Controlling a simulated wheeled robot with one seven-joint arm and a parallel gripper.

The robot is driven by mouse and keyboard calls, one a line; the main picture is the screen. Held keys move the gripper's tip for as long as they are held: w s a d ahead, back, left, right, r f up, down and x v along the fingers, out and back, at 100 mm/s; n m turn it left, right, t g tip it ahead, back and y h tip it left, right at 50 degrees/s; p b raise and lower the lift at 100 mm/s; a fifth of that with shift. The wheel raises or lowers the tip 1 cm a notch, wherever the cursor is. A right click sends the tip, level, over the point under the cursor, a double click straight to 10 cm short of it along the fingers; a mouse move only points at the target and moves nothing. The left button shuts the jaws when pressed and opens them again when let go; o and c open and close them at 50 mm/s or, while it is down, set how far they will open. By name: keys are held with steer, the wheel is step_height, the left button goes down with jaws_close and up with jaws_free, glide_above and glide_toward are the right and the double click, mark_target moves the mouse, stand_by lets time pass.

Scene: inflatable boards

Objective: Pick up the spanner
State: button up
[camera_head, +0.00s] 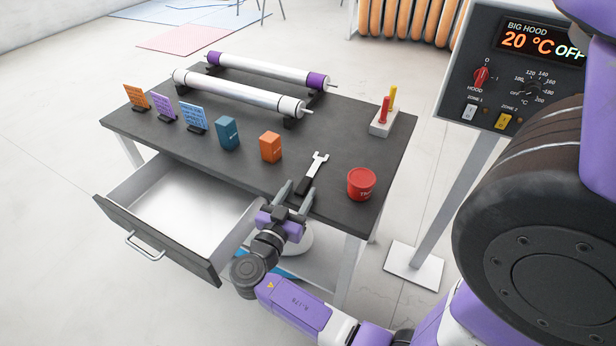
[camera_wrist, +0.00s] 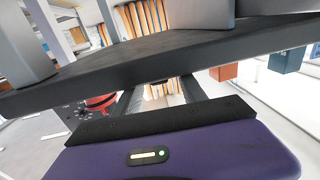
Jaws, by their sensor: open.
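The spanner (camera_head: 315,165) lies on the dark tabletop near its front edge, with a bright open-jawed head pointing away and a dark handle toward the edge. My gripper (camera_head: 297,192) is open and empty at the front edge of the table. Its two fingers point toward the spanner, with the handle end close to the gap between them. I cannot tell whether they touch it. In the wrist view the fingers (camera_wrist: 158,90) stand apart beside the table edge, and the spanner cannot be made out clearly.
A red can (camera_head: 361,184) stands right of the spanner. An orange box (camera_head: 270,147) and a blue box (camera_head: 228,133) stand to its left. An open, empty drawer (camera_head: 172,238) juts out below the table on the left. A control panel (camera_head: 512,70) stands at the right.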

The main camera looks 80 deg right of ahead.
mark_target(304, 184)
steer(key=shift+s+d+f+p, duration=0.1)
steer(key=shift+s+d+p, duration=0.1)
steer(key=shift+d, duration=0.75)
steer(key=shift+s+d+p, duration=0.1)
steer(key=shift+d+p, duration=0.1)
steer(key=shift+d, duration=0.7)
jaws_close()
